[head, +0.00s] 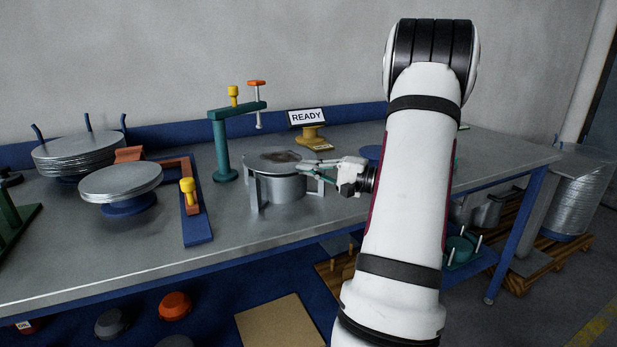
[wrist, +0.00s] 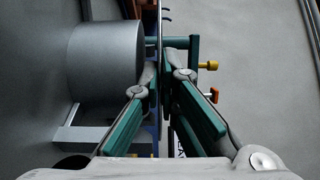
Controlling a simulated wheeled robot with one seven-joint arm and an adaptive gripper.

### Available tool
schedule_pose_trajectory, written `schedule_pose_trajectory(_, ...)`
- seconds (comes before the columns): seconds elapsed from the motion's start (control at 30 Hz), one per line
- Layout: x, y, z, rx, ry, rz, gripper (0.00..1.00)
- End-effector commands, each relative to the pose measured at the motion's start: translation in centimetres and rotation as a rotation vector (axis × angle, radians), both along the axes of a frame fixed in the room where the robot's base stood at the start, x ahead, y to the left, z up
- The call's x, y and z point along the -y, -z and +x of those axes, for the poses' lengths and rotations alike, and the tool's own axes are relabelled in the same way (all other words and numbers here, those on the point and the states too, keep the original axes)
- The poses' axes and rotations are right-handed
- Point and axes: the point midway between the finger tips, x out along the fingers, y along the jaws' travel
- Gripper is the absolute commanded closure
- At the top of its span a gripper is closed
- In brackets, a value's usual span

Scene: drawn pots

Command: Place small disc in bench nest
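The small disc (head: 268,160) is a flat grey metal plate with a brownish patch, lying level at the top of the bench nest. It shows as a thin edge-on line in the wrist view (wrist: 159,22). The bench nest (head: 281,189) is a grey metal cylinder with upright posts; it fills the upper left of the wrist view (wrist: 105,55). My gripper (head: 318,168) reaches in from the right at the disc's rim, its green-padded fingers (wrist: 161,68) closed on either side of that edge. I cannot tell whether the disc rests fully on the nest.
A green clamp post (head: 221,145) with yellow and orange knobs stands behind the nest. A READY sign (head: 307,117) stands behind it. A disc stack (head: 88,150) and discs on a blue base (head: 120,180) are at left, beside a blue strip (head: 197,228). The front bench is clear.

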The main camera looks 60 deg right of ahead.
Motion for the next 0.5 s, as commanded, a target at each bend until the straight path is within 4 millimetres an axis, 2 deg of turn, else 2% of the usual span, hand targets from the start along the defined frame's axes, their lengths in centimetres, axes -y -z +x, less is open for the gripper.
schedule_pose_trajectory(0.03, 0.0, 1.0, 0.0, 0.000, 0.000, 0.003, 1.00)
schedule_pose_trajectory(0.13, 0.0, 1.9, 0.0, 0.001, 0.000, 0.000, 1.00)
schedule_pose_trajectory(0.5, 0.0, 2.2, 0.0, 0.001, 0.000, -0.002, 1.00)
